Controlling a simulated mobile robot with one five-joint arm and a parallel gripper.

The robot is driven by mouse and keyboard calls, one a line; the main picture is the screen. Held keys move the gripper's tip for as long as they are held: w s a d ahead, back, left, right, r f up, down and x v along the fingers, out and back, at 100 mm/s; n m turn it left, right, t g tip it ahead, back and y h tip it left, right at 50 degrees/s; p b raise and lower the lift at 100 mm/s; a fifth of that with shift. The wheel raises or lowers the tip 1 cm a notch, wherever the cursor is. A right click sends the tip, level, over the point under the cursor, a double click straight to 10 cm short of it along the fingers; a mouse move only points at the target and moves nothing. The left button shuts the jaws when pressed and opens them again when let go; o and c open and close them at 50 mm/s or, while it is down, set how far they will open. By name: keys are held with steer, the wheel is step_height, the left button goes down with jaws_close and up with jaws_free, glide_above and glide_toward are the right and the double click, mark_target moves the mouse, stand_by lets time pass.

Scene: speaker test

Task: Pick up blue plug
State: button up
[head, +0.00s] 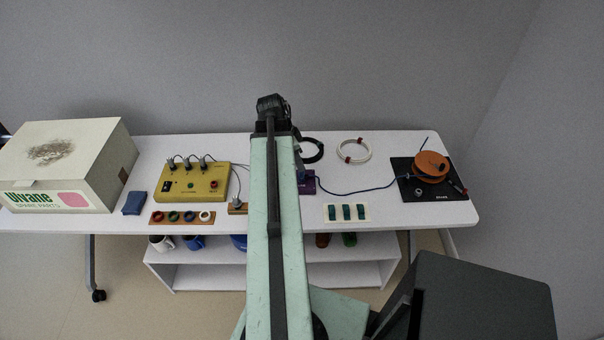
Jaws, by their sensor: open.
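A blue cable (355,192) runs across the white table from the black mat (407,192) on the right to a small purple box (308,186) beside my arm. A small dark bluish piece (300,175) shows at the box's upper left, partly hidden by my arm. It may be the blue plug, but it is too small to be sure. My gripper (272,102) is at the far end of my raised arm, above the table's back edge. It is open, with nothing seen in it. My arm covers the middle of the table.
A large carton (98,165), a blue block (134,202) and a yellow box (192,186) with black plugs stand at left. Cable rings (354,150) lie at the back. An orange reel (431,166) is on the mat. A shelf (340,276) with cups stands below.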

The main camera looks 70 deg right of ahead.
mark_target(301, 177)
steer(key=b+x, duration=0.5)
steer(key=x, duration=0.2)
steer(key=shift+b, duration=0.4)
steer(key=shift+r, duration=0.15)
jaws_close()
